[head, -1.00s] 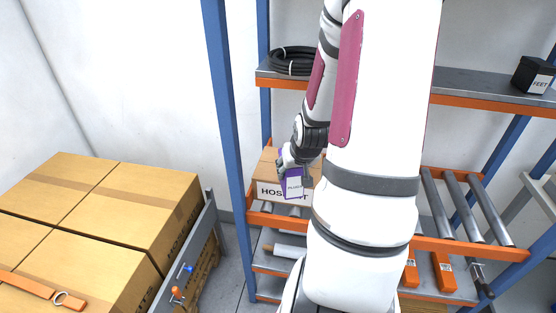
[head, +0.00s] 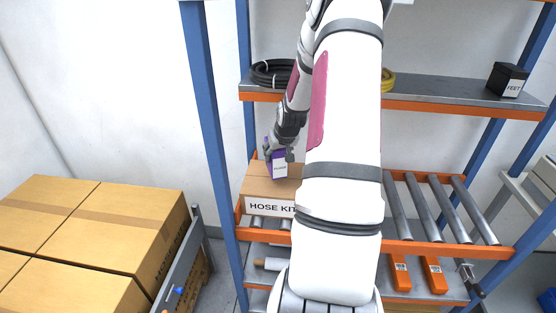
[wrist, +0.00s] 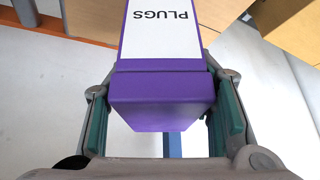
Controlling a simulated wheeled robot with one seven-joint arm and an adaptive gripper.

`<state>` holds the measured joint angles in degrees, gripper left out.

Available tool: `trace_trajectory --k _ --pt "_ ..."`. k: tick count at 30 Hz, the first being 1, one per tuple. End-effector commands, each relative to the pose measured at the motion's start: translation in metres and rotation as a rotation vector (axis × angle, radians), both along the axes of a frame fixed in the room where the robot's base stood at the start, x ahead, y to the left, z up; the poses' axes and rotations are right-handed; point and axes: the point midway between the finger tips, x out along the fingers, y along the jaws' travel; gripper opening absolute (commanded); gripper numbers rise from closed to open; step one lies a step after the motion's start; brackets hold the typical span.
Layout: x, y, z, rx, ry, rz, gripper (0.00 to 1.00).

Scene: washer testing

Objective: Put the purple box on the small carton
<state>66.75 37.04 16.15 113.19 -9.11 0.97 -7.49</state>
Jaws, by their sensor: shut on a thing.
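The purple box (head: 269,149) has a white label and is held in my gripper (head: 279,153). In the wrist view the box (wrist: 160,97) sits between both fingers of my gripper (wrist: 163,118), and its label reads PLUGS. The small carton (head: 258,190) is brown, marked HOSE KIT, and stands on the roller shelf. In the head view the purple box appears over the carton's top, toward the back; I cannot tell whether they touch. My arm hides the carton's right end.
A blue upright (head: 208,130) stands left of the carton. Above is an upper shelf (head: 430,92) with a black hose coil (head: 270,73) and a black FEET box (head: 507,80). Bare rollers (head: 430,205) lie to the right. Large cartons (head: 110,225) fill the lower left.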

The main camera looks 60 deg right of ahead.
Motion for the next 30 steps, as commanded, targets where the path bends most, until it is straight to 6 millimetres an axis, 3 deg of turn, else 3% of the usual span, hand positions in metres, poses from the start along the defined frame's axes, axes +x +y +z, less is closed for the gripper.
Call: trace_trajectory --k 5,12,24,25,27,30 --pt "0.006 -0.010 -0.001 -0.001 -0.002 0.000 0.00" --pt "0.005 -0.009 -0.033 0.000 0.000 0.001 0.00" --pt "0.006 -0.009 -0.039 -0.001 -0.001 0.000 0.00" --pt "0.005 -0.009 -0.040 0.001 0.001 0.000 0.52" --pt "0.005 -0.009 -0.040 0.001 0.001 0.000 0.68" --pt "0.005 -0.009 -0.040 0.001 0.001 0.000 0.70"
